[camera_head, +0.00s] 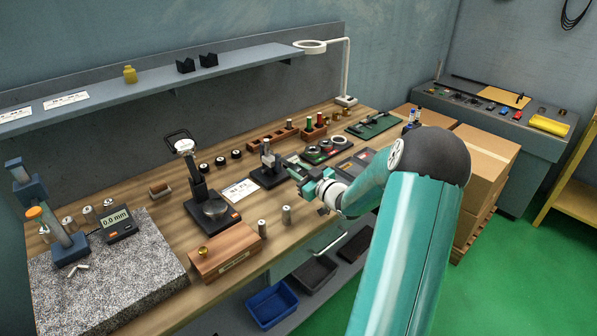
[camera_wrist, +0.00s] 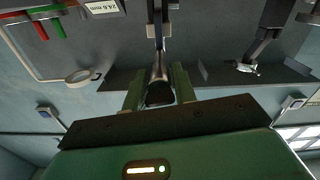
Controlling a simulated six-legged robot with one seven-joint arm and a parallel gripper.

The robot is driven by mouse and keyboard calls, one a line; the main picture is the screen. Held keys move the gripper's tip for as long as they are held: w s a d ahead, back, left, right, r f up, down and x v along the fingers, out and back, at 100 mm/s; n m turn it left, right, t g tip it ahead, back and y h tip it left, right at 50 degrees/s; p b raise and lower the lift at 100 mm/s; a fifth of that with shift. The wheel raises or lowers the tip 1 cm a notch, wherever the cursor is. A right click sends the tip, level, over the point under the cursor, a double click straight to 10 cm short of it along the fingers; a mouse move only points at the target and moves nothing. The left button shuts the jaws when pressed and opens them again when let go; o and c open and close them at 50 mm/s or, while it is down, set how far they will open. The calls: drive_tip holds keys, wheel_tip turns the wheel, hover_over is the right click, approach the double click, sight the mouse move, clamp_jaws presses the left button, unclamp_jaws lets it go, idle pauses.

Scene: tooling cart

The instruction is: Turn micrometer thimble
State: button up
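The micrometer stands in a dark holder (camera_head: 268,172) near the middle of the bench. In the wrist view its dark frame (camera_wrist: 158,22) is at the top, and its silver thimble with a dark end (camera_wrist: 158,92) points toward my gripper. My gripper (camera_head: 299,172) is at the right of the holder in the head view. In the wrist view its two green fingers (camera_wrist: 158,80) lie on either side of the thimble. They look open, with narrow gaps beside the thimble; contact is hard to make out. The thimble's scale is not readable.
A dial-gauge stand (camera_head: 212,208) and a wooden block (camera_head: 225,252) stand left of the holder. A ring lamp (camera_head: 311,46) hangs above.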

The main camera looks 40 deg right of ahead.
drive_tip(key=shift+n, duration=0.3)
drive_tip(key=shift+o, duration=0.2)
drive_tip(key=n, duration=0.7)
drive_tip(key=shift+n, duration=0.4)
drive_tip(key=n, duration=0.4)
drive_tip(key=shift+n, duration=0.3)
drive_tip(key=shift+f+n, duration=0.1)
drive_tip(key=shift+n, duration=1.8)
drive_tip(key=shift+s, duration=0.1)
drive_tip(key=o, duration=1)
drive_tip(key=shift+c, duration=0.2)
